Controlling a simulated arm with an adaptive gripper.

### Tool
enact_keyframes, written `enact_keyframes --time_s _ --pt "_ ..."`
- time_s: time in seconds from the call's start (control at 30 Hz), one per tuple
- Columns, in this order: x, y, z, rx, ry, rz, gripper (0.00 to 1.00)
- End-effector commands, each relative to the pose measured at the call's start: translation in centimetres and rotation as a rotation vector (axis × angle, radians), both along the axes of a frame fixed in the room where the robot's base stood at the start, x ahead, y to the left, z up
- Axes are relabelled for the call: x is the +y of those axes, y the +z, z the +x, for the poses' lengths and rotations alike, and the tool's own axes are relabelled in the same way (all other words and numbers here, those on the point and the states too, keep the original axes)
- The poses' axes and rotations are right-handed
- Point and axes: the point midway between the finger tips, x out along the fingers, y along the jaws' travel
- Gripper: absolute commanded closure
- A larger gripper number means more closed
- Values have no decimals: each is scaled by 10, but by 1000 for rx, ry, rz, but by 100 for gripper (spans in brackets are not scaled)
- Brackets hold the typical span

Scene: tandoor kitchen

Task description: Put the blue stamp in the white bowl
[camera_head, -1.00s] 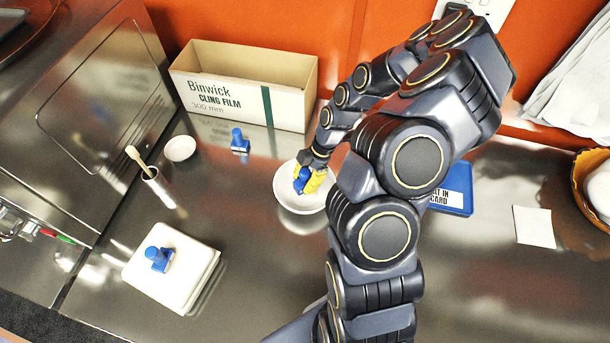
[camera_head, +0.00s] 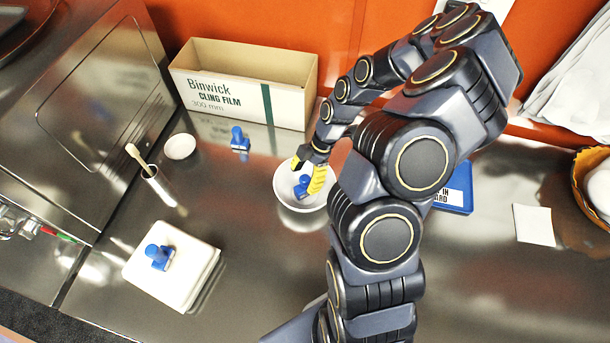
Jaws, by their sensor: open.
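The white bowl (camera_head: 287,203) stands on the steel counter at the middle of the view, partly covered by my arm on its right. A blue stamp (camera_head: 302,186) sits inside the bowl. My gripper (camera_head: 308,172) has yellow fingers and is open over the bowl, with its fingers spread around and just above this stamp. A second blue stamp (camera_head: 239,140) stands on the counter in front of the cling film box. A third blue stamp (camera_head: 158,257) rests on a stack of white square plates (camera_head: 195,280) at the lower left.
The cling film box (camera_head: 242,92) stands behind the bowl. A small white dish (camera_head: 180,146) and a metal holder with a brush (camera_head: 158,185) are at left. A blue tray with a label (camera_head: 458,198) lies right of my arm. A white paper square (camera_head: 534,225) lies farther right.

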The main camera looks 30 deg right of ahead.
Motion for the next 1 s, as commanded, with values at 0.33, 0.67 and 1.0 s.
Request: enact_keyframes --time_s 0.33,0.67,1.0 --pt "-1 51 1 -6 -2 -2 51" --pt "0 61 0 -1 -1 0 51" --pt "6 70 0 14 -16 -8 51"
